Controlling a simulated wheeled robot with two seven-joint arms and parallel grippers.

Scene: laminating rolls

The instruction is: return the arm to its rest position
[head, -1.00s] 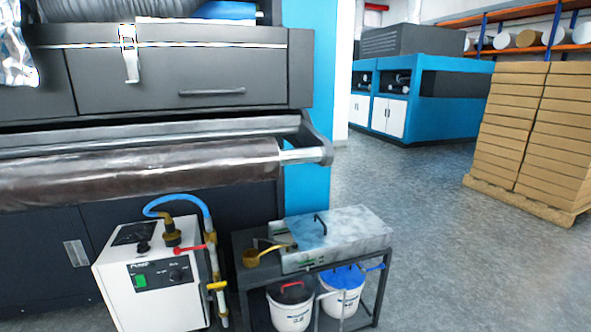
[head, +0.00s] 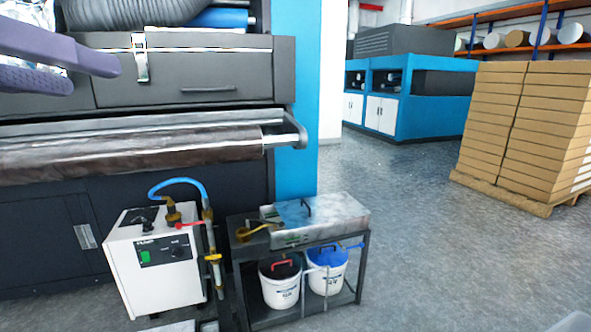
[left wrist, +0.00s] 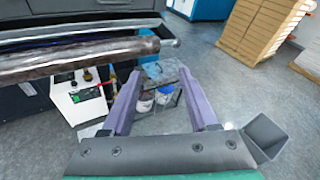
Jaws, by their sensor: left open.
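My left gripper (head: 95,76) comes in at the upper left of the head view, its two purple fingers apart with nothing between them. It shows in front of the dark laminating machine (head: 190,75). In the left wrist view the same gripper (left wrist: 160,75) is open, and the cart and buckets show beyond the gap. The rest of the left arm is out of the head view. My right gripper is in neither view.
A dark roll (head: 130,152) spans the machine's front. A white pump unit (head: 155,262) and a metal cart (head: 300,240) with two white buckets stand below it. Stacked cartons (head: 530,130) are on a pallet at right. The grey floor (head: 430,240) between is clear.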

